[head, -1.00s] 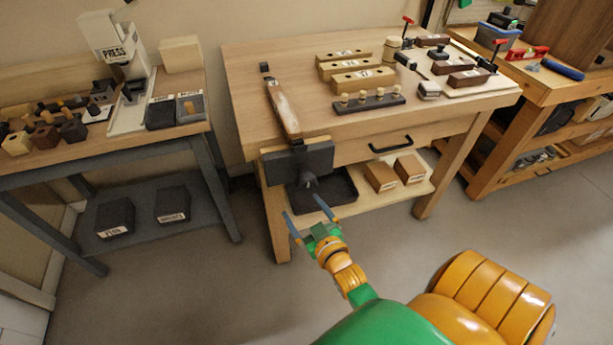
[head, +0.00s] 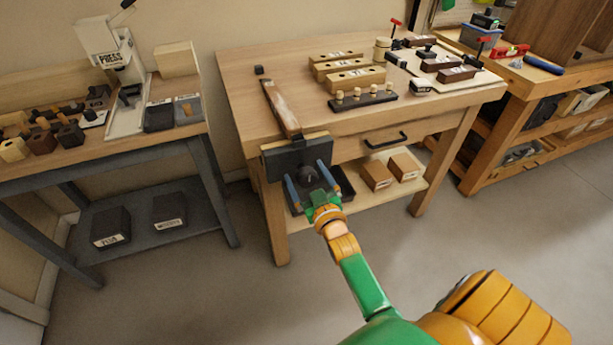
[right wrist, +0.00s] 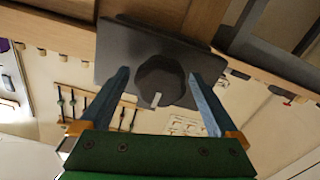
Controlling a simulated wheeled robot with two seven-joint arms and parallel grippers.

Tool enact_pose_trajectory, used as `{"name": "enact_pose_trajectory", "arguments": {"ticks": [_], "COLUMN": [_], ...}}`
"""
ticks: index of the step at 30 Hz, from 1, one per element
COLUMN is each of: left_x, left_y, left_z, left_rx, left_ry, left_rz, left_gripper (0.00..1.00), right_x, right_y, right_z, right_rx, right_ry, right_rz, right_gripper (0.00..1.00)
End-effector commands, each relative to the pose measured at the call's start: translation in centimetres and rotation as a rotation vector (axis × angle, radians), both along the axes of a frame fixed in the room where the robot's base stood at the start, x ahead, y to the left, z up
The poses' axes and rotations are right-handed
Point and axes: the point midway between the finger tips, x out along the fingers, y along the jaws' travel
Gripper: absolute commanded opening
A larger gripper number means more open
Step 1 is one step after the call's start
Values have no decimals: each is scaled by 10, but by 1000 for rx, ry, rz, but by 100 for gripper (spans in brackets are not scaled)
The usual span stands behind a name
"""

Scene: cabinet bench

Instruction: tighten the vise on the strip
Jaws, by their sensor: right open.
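The vise (head: 290,158) is a dark grey jaw plate with a pale wooden lining, fixed at the front left edge of the middle bench. A long wooden strip (head: 281,108) lies on the bench top, its near end at the vise. The dark round vise knob (head: 308,175) sticks out of the front plate; the right wrist view shows the knob (right wrist: 161,80) with a small white mark. My right gripper (head: 308,183) is open, its two blue fingers on either side of the knob, apart from it. My left gripper is not in view.
A drawer with a black handle (head: 386,141) is right of the vise. A black tray (head: 341,183) and brown boxes (head: 375,173) stand on the shelf below. Wooden blocks and a peg rack (head: 362,98) stand on the bench top. The floor in front is clear.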

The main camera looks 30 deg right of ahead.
Motion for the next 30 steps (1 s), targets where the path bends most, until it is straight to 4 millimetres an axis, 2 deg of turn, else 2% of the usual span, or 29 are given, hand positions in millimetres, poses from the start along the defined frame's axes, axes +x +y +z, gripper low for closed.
{"name": "enact_pose_trajectory", "arguments": {"ticks": [1,2,10,20,30], "left_x": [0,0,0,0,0], "left_y": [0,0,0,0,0], "left_z": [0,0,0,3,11], "left_rx": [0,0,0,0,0], "left_ry": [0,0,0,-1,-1], "left_rz": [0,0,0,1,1], "left_gripper": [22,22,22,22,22], "right_x": [0,0,0,-1,-1], "right_y": [0,0,0,0,-1], "right_z": [0,0,0,1,1], "right_rx": [0,0,0,54,306], "right_ry": [0,0,0,-13,-70], "right_rz": [0,0,0,0,0], "right_gripper": [94,86,13,11,11]}}
